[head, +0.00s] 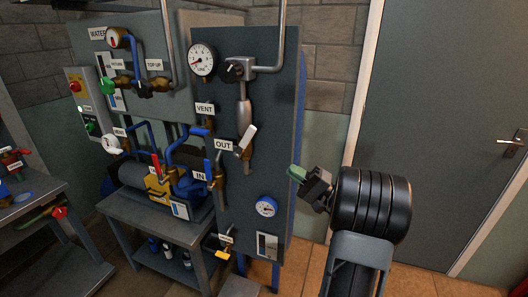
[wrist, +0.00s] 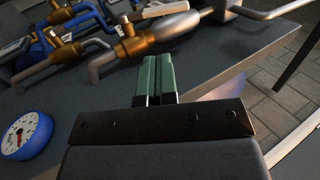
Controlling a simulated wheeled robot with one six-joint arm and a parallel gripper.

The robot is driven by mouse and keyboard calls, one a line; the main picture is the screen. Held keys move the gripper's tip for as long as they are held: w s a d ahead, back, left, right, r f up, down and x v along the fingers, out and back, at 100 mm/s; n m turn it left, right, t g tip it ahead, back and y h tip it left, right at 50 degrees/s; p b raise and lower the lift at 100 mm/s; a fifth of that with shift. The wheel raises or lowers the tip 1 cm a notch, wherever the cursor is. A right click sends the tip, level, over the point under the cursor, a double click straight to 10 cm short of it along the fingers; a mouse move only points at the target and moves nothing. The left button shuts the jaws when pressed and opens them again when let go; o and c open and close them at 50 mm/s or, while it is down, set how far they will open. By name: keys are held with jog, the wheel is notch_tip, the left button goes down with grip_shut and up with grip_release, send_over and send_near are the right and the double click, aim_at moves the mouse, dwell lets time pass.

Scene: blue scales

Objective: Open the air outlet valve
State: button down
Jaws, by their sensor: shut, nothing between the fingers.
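The air outlet valve (head: 246,155) is a brass valve beside the OUT label on the dark grey panel. Its pale lever (head: 247,138) slants up to the right. A silver cylinder stands above it in the pipe. In the wrist view, a brass valve body (wrist: 137,46) joins a silver cylinder, and a pale lever (wrist: 155,10) shows partly at the top edge. My gripper (head: 294,172) is to the right of the valve and a little lower, apart from it. Its green fingers (wrist: 157,75) are closed together with nothing between them.
A blue-rimmed gauge (head: 266,206) is below the valve; it also shows in the wrist view (wrist: 27,135). The IN valve (head: 208,180) with a blue handle is at the left. A selector knob (head: 234,70) is above. A door (head: 455,120) stands at the right.

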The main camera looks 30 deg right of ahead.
aim_at(244, 143)
jog(key=p+x, duration=0.3)
jog(key=x, duration=1)
jog(key=shift+w+d+r, duration=0.25)
jog(key=shift+d+r, duration=0.1)
jog(key=shift+r, duration=0.05)
jog(key=shift+d+r+t, duration=0.1)
jog(key=shift+r+t, duration=0.05)
jog(key=shift+t, duration=0.15)
